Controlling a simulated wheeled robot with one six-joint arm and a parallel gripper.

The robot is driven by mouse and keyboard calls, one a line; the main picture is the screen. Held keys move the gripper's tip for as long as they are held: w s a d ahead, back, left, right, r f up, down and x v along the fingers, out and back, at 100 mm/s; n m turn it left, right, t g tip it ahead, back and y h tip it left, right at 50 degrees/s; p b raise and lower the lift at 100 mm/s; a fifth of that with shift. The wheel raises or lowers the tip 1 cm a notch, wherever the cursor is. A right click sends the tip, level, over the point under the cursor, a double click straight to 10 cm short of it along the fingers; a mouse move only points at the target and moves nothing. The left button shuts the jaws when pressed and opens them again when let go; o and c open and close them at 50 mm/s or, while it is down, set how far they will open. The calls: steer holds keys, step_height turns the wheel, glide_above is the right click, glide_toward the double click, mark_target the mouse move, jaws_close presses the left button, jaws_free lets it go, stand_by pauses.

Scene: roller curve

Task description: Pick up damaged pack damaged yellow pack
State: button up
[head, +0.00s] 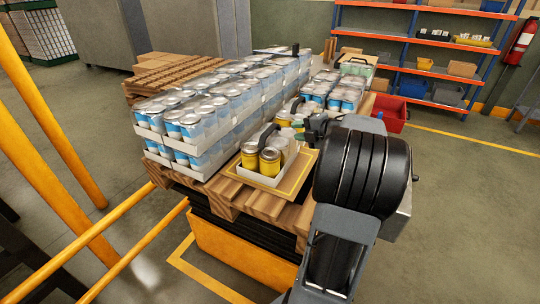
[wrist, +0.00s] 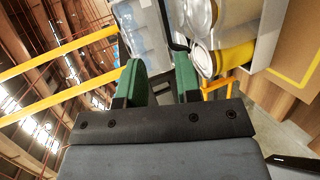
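A pack of yellow cans with a dark handle (head: 268,160) sits in a light tray on a brown board with a yellow border, at the front of the pallet. More yellow cans (head: 284,119) show behind it, partly hidden. I cannot make out which pack is damaged. My gripper (head: 300,126) is beside and just above the yellow cans, partly covered by my arm. In the wrist view its green fingers (wrist: 160,82) stand apart with nothing visibly held between them. A silver-topped yellow can (wrist: 232,58) lies just beyond the right finger.
Stacked blue-and-white can packs (head: 215,110) fill the pallet's left side, close to the yellow cans. More blue cans (head: 335,98) stand behind. A red bin (head: 390,113) and shelves (head: 430,55) are at the back right. Yellow rails (head: 60,130) stand at left. The right floor is clear.

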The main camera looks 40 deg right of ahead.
mark_target(272, 131)
steer(key=x, duration=0.6)
steer(key=shift+w+a+f, duration=0.2)
steer(key=shift+w+f, duration=0.05)
steer(key=shift+f, duration=0.05)
steer(key=shift+b+x, duration=0.3)
steer(key=shift+x, duration=2.9)
steer(key=shift+d+r, duration=0.1)
steer(key=shift+d, duration=0.05)
steer(key=shift+c, duration=0.3)
jaws_close()
